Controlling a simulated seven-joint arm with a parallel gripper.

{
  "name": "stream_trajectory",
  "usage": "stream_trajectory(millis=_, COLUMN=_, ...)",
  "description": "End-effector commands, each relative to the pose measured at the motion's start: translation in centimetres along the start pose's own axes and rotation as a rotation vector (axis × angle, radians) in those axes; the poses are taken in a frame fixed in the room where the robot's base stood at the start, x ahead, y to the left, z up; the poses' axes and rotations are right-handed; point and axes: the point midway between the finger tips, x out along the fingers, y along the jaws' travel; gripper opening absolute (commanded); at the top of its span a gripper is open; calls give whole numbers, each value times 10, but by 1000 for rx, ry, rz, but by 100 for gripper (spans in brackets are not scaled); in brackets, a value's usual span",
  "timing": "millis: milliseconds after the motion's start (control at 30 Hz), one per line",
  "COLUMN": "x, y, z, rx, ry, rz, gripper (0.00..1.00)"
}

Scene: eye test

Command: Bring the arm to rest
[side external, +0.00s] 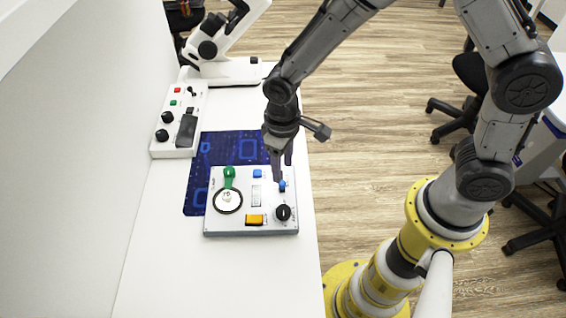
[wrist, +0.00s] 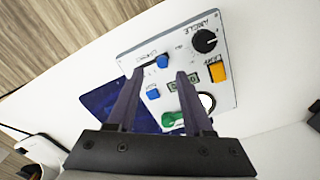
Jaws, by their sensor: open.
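My gripper (side external: 283,171) is open, with its fingers pointing down over the right side of a white control panel (side external: 222,186). In the wrist view the two dark fingers (wrist: 161,73) are spread apart, with nothing held between them. One blue button (wrist: 162,61) appears between the fingertips; it also shows just below them in the side view (side external: 282,186). I cannot tell whether a finger touches the panel. The panel also carries a second blue button (side external: 257,173), a green lever (side external: 229,178), a round dial, an orange switch (side external: 254,219) and a black knob (side external: 283,212).
The panel stands partly over a dark blue mat (side external: 196,190) on a white table (side external: 160,270). A second control box (side external: 157,150) and a white device (side external: 225,70) stand farther back. The near table is clear. A wall bounds the left side.

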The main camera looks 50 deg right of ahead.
Motion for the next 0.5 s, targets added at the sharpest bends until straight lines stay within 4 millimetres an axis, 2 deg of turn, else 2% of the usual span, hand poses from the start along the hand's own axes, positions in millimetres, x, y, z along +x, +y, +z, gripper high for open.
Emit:
stream_trajectory(millis=67, x=-16, y=8, z=-9, rx=25, ry=44, rz=-6, gripper=51)
stream_trajectory(millis=133, x=-41, y=18, z=-17, rx=55, ry=108, rz=-13, gripper=51)
stream_trajectory(millis=267, x=-106, y=46, z=-15, rx=126, ry=248, rz=-21, gripper=51)
stream_trajectory(millis=300, x=-127, y=55, z=-9, rx=147, ry=289, rz=-20, gripper=51)
stream_trajectory(millis=367, x=-154, y=67, z=4, rx=175, ry=342, rz=-17, gripper=51)
stream_trajectory(millis=500, x=-206, y=90, z=47, rx=231, ry=452, rz=0, gripper=51)
